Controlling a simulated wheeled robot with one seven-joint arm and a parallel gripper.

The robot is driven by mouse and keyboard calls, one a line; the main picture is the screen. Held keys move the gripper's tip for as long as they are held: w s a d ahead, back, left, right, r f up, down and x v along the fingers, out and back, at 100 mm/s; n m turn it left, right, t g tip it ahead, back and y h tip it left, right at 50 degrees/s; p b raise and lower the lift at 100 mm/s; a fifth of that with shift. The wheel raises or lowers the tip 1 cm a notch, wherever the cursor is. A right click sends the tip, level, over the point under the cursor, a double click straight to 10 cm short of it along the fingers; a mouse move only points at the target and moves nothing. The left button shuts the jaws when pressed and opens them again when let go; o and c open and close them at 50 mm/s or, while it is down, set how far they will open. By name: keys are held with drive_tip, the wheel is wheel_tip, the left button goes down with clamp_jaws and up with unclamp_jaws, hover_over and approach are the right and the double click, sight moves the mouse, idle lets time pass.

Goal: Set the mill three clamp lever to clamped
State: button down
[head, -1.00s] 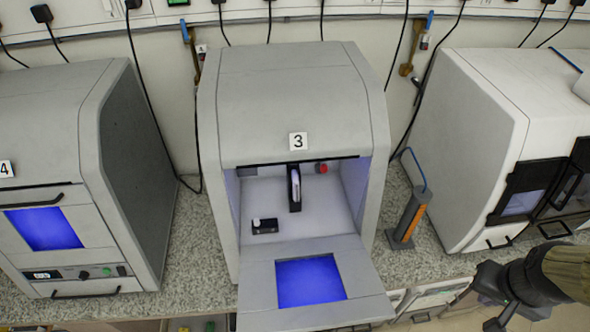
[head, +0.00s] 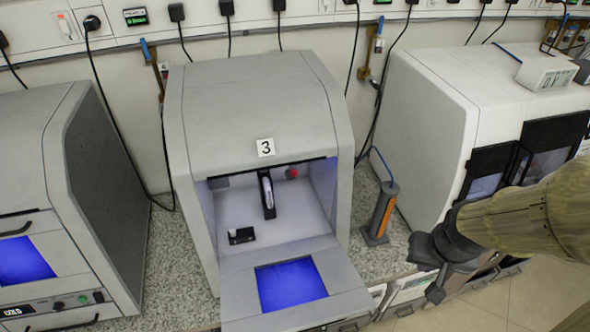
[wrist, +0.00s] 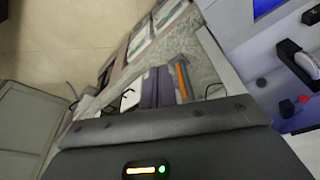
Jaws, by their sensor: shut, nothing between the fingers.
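Mill three (head: 255,105) is the grey cabinet marked 3. Its front flap (head: 240,285) is folded down, so the bay is open. Inside, a small black block with a pale knob (head: 240,236) sits at the left of the floor; I cannot tell whether it is the clamp lever or how it is set. A black upright spindle part (head: 267,195) hangs at the back, also in the wrist view (wrist: 297,60). My gripper (head: 432,272) is outside the mill, to its right, in front of the bench. Its fingers (wrist: 158,85) are together and empty.
A grey and orange handheld tool (head: 383,210) stands on the bench between mill three and the white machine (head: 430,110) at right. Another grey mill (head: 95,170) stands at left. A red button (head: 292,173) is at the bay's back right. Open floor (head: 535,290) lies at lower right.

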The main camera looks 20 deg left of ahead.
drive_tip(key=w+a+f+n+t+y+b, duration=0.25)
drive_tip(key=w+a+t+b, duration=0.25)
drive_tip(key=w+a, duration=0.6)
drive_tip(key=a+r+n+t+y+b, duration=0.1)
drive_tip(key=a+r+t+y, duration=0.1)
drive_tip(key=a, duration=0.6)
drive_tip(key=w+a+r+n+t+y+b, duration=0.1)
drive_tip(key=a+r+t+y+b, duration=0.1)
drive_tip(key=a, duration=0.6)
drive_tip(key=shift+a+n+y, duration=0.35)
drive_tip(key=shift+a+y, duration=0.05)
drive_tip(key=shift+y, duration=0.25)
drive_tip(key=shift+w, duration=0.15)
drive_tip(key=p+x, duration=0.3)
drive_tip(key=x, duration=0.7)
drive_tip(key=shift+f+b, duration=0.2)
drive_tip(key=shift+b, duration=0.1)
